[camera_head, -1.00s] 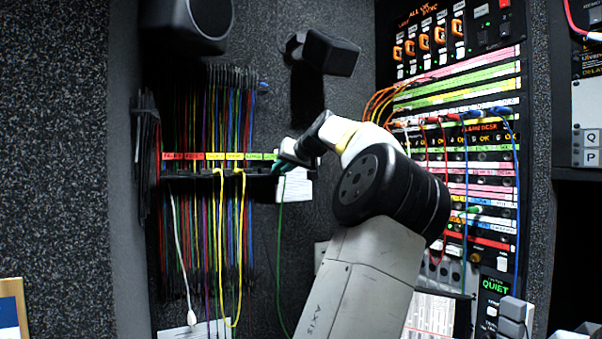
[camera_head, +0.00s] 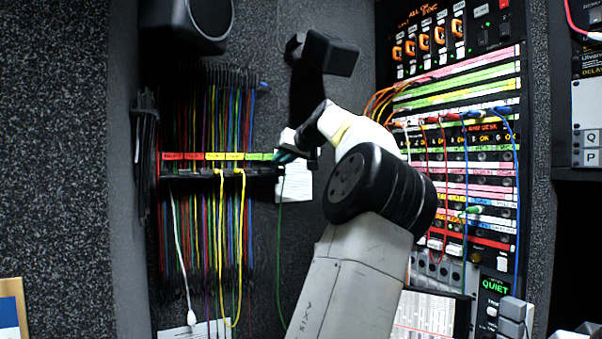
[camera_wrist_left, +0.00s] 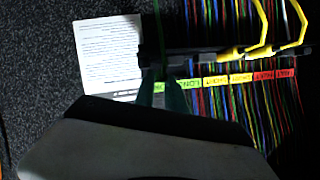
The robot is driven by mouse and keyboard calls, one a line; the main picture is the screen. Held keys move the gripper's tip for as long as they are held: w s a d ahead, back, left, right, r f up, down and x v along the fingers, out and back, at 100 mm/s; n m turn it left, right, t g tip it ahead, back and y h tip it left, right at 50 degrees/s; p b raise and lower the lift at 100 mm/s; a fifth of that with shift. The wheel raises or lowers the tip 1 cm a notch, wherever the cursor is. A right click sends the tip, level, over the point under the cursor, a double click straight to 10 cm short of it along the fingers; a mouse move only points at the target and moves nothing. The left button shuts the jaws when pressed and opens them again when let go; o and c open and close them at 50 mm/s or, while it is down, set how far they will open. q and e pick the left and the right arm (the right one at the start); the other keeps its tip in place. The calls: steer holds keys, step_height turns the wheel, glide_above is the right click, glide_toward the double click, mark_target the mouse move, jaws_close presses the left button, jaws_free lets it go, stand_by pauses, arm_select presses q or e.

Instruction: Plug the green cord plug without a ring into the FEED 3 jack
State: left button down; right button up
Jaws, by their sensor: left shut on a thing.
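My left gripper (camera_head: 284,156) is at the right end of the cord rack, by the green label. It is shut on a green cord (camera_head: 281,215), which hangs down from it along the dark wall. In the left wrist view, the green cord (camera_wrist_left: 161,32) runs up from between the fingers (camera_wrist_left: 163,95). The plug is hidden in the grip, and I cannot tell whether it bears a ring. The jack panel (camera_head: 485,155) is at the right with rows of coloured label strips. The labels are too small to pick out FEED 3. My right gripper is not in view.
The cord rack (camera_head: 190,171) holds many coloured cords, with yellow loops (camera_head: 239,230) in front. A paper sheet (camera_head: 298,186) is on the wall behind the gripper. Blue and red cords and a green plug (camera_head: 474,210) are at the panel. A dark box (camera_head: 332,53) juts out above.

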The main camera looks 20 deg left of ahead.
arm_select(q)
steer(key=shift+s+d, duration=0.95)
steer(key=shift+d, duration=0.2)
